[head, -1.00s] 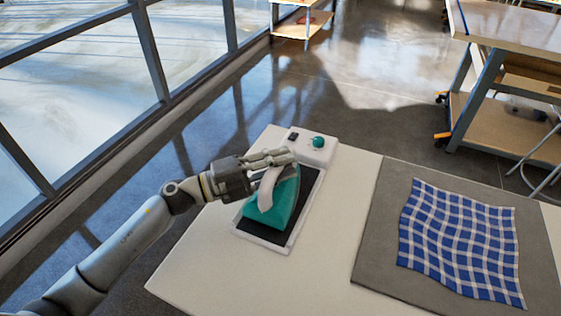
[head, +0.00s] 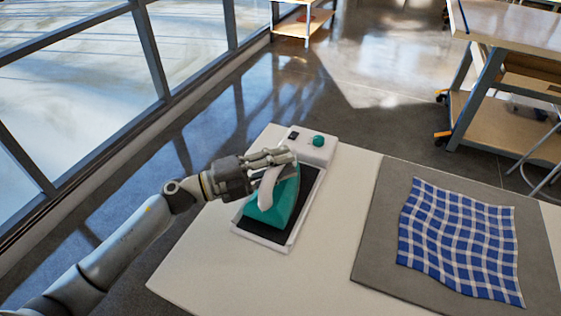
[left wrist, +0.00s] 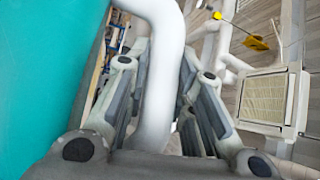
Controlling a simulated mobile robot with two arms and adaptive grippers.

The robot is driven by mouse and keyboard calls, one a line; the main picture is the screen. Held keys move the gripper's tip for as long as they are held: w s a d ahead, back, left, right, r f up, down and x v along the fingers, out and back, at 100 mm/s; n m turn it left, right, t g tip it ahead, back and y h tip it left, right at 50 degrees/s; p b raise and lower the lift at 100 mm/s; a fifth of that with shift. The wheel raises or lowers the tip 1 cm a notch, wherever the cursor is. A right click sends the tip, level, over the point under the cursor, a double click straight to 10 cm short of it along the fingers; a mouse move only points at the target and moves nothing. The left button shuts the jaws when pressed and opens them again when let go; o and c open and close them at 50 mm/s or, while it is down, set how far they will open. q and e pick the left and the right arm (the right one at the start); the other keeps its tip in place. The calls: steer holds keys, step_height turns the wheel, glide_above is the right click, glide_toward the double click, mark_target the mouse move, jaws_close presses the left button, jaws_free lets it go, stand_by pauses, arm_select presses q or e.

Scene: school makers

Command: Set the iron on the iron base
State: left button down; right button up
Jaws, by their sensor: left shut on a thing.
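The teal iron (head: 273,205) with a pale handle (head: 267,188) is over the dark pad of the white iron base (head: 262,243) on the table. It appears to rest on the pad, though I cannot see the contact under it. My left gripper (head: 270,160) comes in from the left and is shut on the iron's handle. In the left wrist view the fingers (left wrist: 155,95) lie on both sides of the white handle (left wrist: 158,60), with the teal body (left wrist: 45,75) at the left. My right gripper is not in view.
A grey mat (head: 371,235) with a blue checked cloth (head: 458,240) lies on the right of the white table (head: 325,255). The base has a teal knob (head: 318,141) at its far end. A window wall stands at the left and a workbench (head: 510,40) at the back right.

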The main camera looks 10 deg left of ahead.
arm_select(q)
steer(key=shift+f+b, duration=0.45)
steer(key=shift+f, duration=0.05)
steer(key=c, duration=1.5)
jaws_free()
steer(key=shift+s+f, duration=0.1)
steer(key=shift+f, duration=0.1)
steer(key=b+v, duration=0.3)
steer(key=v, duration=0.8)
steer(key=shift+r, duration=0.15)
